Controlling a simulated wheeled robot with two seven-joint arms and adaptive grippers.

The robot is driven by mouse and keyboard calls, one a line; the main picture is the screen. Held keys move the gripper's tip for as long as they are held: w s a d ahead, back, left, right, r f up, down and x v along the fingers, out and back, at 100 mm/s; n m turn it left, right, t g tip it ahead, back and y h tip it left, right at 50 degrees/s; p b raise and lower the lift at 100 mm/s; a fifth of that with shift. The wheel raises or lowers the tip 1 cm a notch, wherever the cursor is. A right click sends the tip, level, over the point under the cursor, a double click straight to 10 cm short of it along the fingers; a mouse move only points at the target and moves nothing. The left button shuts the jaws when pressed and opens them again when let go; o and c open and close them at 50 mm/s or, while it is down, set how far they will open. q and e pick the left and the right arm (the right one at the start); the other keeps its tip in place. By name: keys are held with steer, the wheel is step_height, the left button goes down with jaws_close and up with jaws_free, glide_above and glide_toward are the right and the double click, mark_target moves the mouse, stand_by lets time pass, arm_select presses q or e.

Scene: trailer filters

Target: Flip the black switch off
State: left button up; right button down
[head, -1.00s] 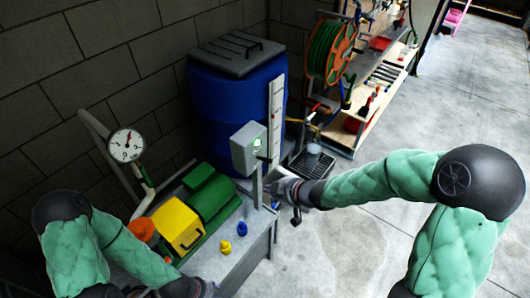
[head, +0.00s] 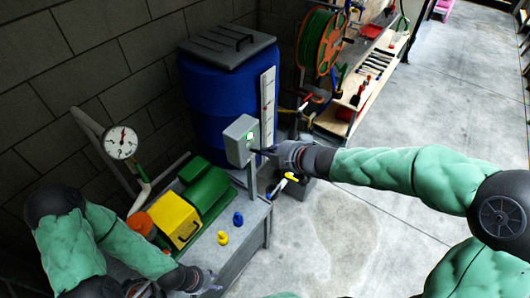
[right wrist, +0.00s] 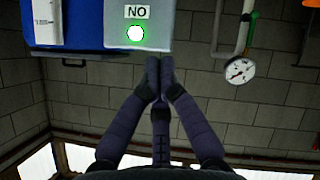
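The grey switch box (head: 238,138) stands on a post at the bench's edge, with a lit green light (head: 250,136) on its face. In the right wrist view the box (right wrist: 150,14) appears upside down, its label inverted above the glowing green light (right wrist: 136,33).
A blue barrel (head: 215,105) stands behind the box. The bench holds a green and yellow machine (head: 177,221), a yellow knob (head: 222,238) and a blue knob (head: 238,218). A gauge (head: 121,142) is on the left pipe. The floor at right is clear.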

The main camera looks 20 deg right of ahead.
steer(key=b, duration=0.5)
glide_above(258, 152)
steer(key=s+a, duration=0.3)
steer(key=f, duration=0.5)
steer(key=shift+w+f, duration=0.15)
steer(key=shift+w, duration=0.1)
steer(key=shift+w+d+f, duration=0.1)
steer(key=shift+d+f, duration=0.7)
steer(key=shift+d, duration=0.05)
steer(key=shift+d+f, duration=0.4)
steer(key=shift+f, duration=0.05)
steer(key=shift+b, duration=0.35)
